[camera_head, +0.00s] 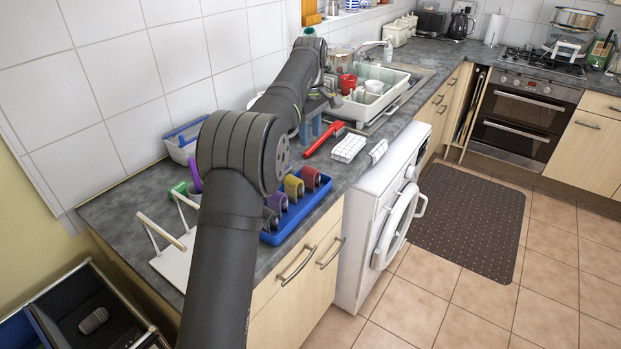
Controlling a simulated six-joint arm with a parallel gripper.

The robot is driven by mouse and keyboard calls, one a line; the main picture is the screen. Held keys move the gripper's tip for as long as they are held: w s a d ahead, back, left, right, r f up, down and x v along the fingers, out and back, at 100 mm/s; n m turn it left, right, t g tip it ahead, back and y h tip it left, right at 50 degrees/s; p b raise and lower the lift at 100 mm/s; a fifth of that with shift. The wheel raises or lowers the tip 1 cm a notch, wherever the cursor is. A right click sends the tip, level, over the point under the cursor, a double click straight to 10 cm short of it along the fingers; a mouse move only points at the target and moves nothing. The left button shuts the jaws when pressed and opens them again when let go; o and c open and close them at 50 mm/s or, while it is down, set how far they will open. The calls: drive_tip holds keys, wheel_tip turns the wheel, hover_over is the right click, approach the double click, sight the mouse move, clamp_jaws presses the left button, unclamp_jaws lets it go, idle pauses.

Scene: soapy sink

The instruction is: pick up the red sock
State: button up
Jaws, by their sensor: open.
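No thing shows plainly as a sock. A small rounded red thing (310,177) sits at the far right end of a blue tray (290,222) on the counter; I cannot tell whether it is the sock. A long red thing (322,140) with a wider end lies further back on the counter, looking more like a brush or tool. My gripper (311,129) is open, pointing down over the counter behind the tray, just left of the long red thing. It looks empty. My arm hides part of the tray and counter.
Yellow (293,188) and purple (277,202) things share the tray. A white checked cloth (348,148) lies on the counter. A dish rack (380,88) with a red cup (347,82) stands behind. A white rack (175,255) stands front left. The washing machine (375,220) adjoins the counter.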

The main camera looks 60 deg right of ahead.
sight(311, 171)
wheel_tip(311, 171, down, 16)
drive_tip(key=shift+s+a+r, duration=0.1)
drive_tip(key=shift+r, duration=0.05)
drive_tip(key=c, duration=0.7)
